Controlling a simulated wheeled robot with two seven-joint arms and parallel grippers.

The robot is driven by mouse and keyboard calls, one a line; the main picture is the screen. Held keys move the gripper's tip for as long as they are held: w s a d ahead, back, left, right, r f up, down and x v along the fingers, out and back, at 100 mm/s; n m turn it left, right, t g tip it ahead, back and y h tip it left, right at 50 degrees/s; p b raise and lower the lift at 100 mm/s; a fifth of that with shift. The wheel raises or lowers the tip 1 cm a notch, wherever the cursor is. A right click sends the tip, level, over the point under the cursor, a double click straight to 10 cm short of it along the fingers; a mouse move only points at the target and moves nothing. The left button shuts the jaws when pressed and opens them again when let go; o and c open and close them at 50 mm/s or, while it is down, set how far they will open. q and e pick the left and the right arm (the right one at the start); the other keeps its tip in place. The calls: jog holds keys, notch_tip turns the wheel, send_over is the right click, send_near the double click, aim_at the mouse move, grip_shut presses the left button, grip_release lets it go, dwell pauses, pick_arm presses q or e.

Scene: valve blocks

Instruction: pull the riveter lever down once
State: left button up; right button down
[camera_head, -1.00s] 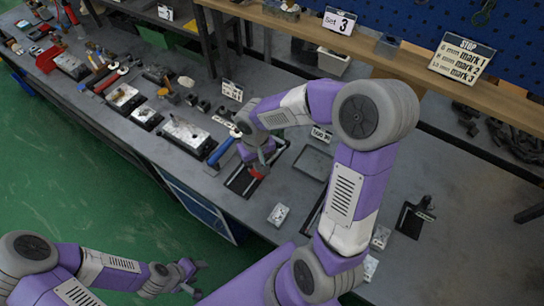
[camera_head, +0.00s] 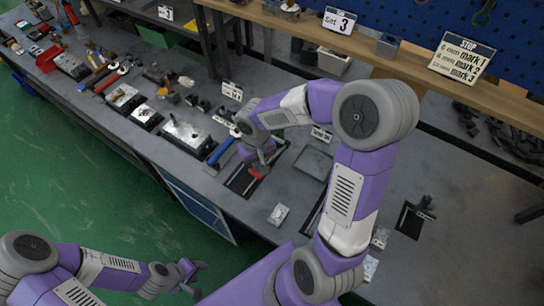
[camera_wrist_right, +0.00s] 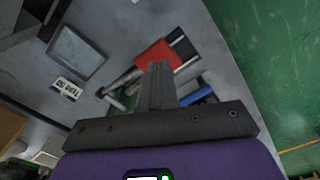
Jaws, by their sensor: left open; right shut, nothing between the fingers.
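A red block-like part (camera_head: 256,173), which looks like the riveter's lever handle, shows at the front edge of the bench beside my right gripper (camera_head: 262,160). In the right wrist view the red part (camera_wrist_right: 156,57) is just beyond the tips of my right gripper (camera_wrist_right: 160,68), with metal bars beside it. The fingers are shut together with nothing between them. I cannot tell whether they touch the red part. The rest of the riveter is largely hidden by my gripper. My left gripper (camera_head: 196,278) is open and empty, over the green floor away from the bench.
A blue-handled tool (camera_head: 222,150) lies left of my right gripper. A grey tray (camera_head: 312,163) and a small pale block (camera_head: 279,214) are on the bench to its right. Metal fixtures (camera_head: 186,136) line the bench further left. A shelf (camera_head: 400,62) runs behind.

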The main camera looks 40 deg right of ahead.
jog(key=shift+f+b, duration=6.45)
jog(key=shift+f, duration=0.75)
notch_tip(320, 180, up, 18)
jog(key=p, duration=1.3)
jog(key=shift+f+p, duration=0.25)
jog(key=shift+p, duration=0.05)
